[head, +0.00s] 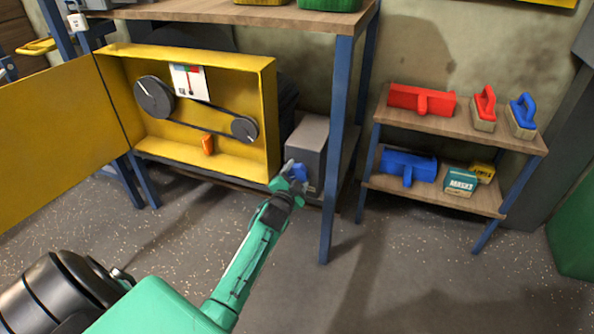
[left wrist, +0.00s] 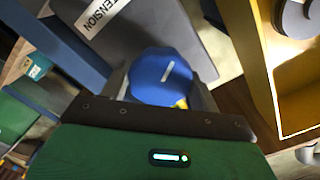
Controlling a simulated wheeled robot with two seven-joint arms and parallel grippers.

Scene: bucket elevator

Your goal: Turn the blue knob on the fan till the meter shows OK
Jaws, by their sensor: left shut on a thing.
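The blue knob (head: 300,172) sits on the front of a grey box (head: 311,140) under the workbench. In the left wrist view the knob (left wrist: 165,75) has a white line on its face, slanting up to the right, and the box bears a label (left wrist: 100,14) reading "TENSION". My left gripper (head: 290,177) is shut on the knob, one finger at each side. The meter (head: 189,82) is a white card with coloured zones on the yellow housing (head: 200,61); its reading is too small to tell. My right gripper is out of view.
Inside the yellow housing a belt runs over a large pulley (head: 154,97) and a small pulley (head: 244,128). A blue bench leg (head: 338,150) stands just right of the box. A shelf (head: 460,131) with brushes and boxes stands further right. The floor in front is clear.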

